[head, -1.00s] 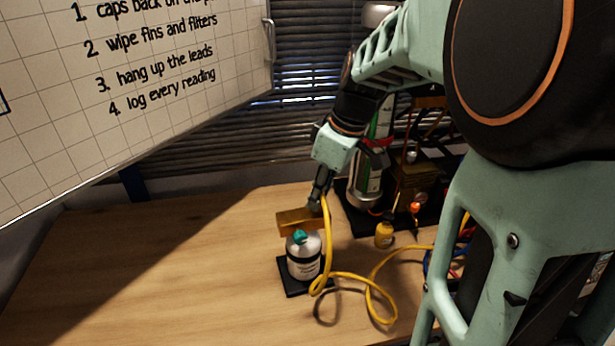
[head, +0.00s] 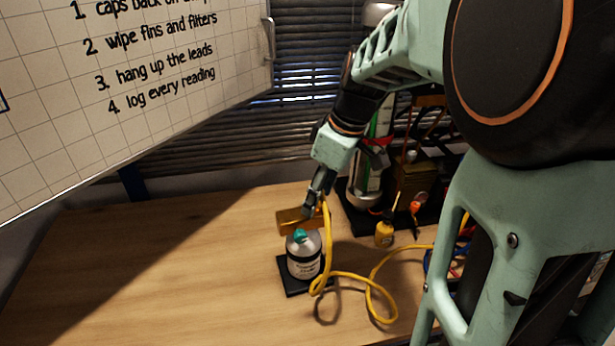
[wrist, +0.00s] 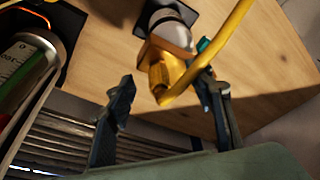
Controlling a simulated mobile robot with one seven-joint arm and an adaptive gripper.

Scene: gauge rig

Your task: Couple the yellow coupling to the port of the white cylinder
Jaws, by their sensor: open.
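My gripper (head: 315,202) is at the coupling from above. In the wrist view its fingers (wrist: 165,84) stand apart, the right one near the coupling and hose, the left one clear.
The yellow hose (head: 370,290) loops on the wooden table (head: 170,270) to the right. A small yellow bottle (head: 384,235) and a rig with a tall green-and-white cylinder (head: 366,180) stand behind at right. The table's left side is clear.

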